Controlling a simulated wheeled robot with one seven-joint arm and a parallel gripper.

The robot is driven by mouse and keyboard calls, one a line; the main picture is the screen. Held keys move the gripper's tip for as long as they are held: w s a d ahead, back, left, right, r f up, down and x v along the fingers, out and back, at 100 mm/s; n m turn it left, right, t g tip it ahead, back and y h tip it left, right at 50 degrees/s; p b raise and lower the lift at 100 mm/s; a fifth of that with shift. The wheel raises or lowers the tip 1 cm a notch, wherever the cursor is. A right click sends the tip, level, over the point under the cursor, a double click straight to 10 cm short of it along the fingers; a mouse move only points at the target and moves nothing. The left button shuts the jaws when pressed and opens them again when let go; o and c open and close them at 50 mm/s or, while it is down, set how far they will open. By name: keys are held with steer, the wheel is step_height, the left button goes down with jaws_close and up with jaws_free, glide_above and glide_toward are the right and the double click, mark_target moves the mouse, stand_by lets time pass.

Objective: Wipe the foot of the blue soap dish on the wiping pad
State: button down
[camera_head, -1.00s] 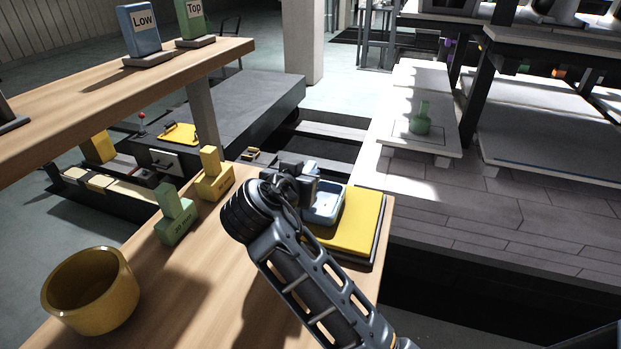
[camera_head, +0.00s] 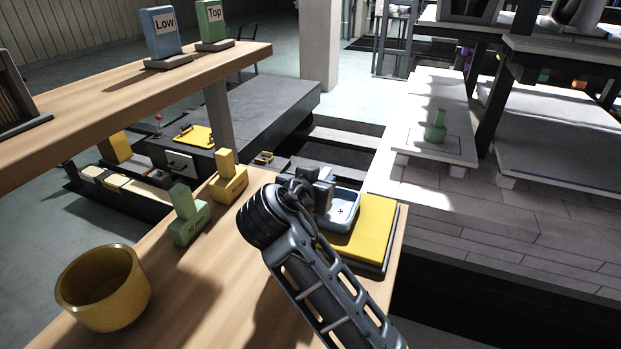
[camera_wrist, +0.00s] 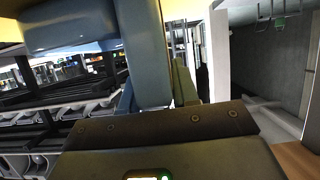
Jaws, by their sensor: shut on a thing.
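The blue soap dish (camera_head: 343,214) is a shallow light-blue tray over the back left part of the yellow wiping pad (camera_head: 372,238). My gripper (camera_head: 322,190) is shut on the dish's left side. The arm hides part of the dish and the pad's left side. I cannot tell whether the dish's foot touches the pad; the foot is hidden. In the wrist view, a blue body of the dish (camera_wrist: 70,24) fills the top left, close to the camera, with a strip of yellow above.
A mustard bowl (camera_head: 103,287), a green block (camera_head: 187,224) and a yellow block (camera_head: 229,182) stand on the wooden bench to the left. A raised shelf (camera_head: 120,85) carries the Low and Top signs. A green piece (camera_head: 435,128) stands on a pale slab beyond.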

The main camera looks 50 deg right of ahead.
steer(key=shift+s+d+p, duration=0.15)
steer(key=shift+s+d, duration=0.15)
steer(key=shift+s, duration=0.5)
steer(key=shift+s+d+p, duration=0.1)
steer(key=shift+s+d, duration=0.15)
steer(key=shift+s, duration=0.5)
steer(key=shift+s+d+p, duration=0.15)
steer(key=shift+s+d, duration=0.15)
steer(key=shift+s, duration=0.5)
steer(key=shift+w+a+f+b, duration=0.1)
steer(key=shift+w+a+b, duration=0.25)
steer(key=shift+w, duration=0.6)
steer(key=shift+w+a+f+b, duration=0.1)
steer(key=shift+w+a+b, duration=0.2)
steer(key=shift+w, duration=0.65)
steer(key=shift+r, duration=0.1)
steer(key=shift+r+p, duration=2.6)
steer(key=shift+r, duration=0.95)
